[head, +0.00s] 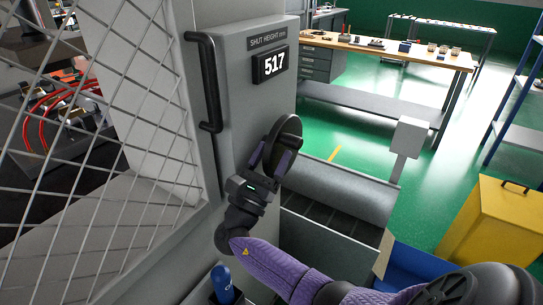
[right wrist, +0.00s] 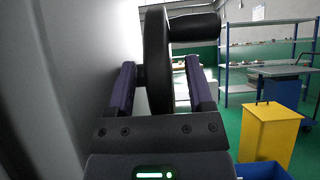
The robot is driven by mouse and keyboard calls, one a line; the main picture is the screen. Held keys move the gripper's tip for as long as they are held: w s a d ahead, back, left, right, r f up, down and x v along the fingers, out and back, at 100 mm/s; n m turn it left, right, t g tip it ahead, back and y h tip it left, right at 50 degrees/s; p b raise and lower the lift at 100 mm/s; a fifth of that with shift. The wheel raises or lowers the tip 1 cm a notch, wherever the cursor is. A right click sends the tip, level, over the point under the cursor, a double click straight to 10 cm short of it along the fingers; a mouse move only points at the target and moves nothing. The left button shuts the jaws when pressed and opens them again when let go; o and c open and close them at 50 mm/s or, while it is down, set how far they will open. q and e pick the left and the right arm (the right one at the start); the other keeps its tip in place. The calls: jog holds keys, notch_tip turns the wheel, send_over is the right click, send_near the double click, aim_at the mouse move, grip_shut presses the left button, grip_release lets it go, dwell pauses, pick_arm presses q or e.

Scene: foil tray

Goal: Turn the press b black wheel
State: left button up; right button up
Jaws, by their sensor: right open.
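The black wheel (head: 289,128) is mounted on the side of the grey press panel, below the display reading 517. My right gripper (head: 270,157) is at the wheel's lower left part. In the right wrist view the wheel (right wrist: 157,60) appears nearly edge-on, its rim between the two purple fingers of my right gripper (right wrist: 162,88). The fingers are open, with a gap visible on the right side of the rim. A black cylindrical handle (right wrist: 195,27) sticks out from the wheel to the right, above the right finger. My left gripper is not in view.
A black bar handle (head: 207,85) stands on the panel left of the wheel. A wire mesh guard (head: 110,100) fills the left side. A grey conveyor-like unit (head: 345,190) lies right of and below the wheel. A yellow bin (head: 492,225) stands on the green floor.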

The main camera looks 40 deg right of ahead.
jog(key=b+v, duration=0.2)
jog(key=v, duration=0.8)
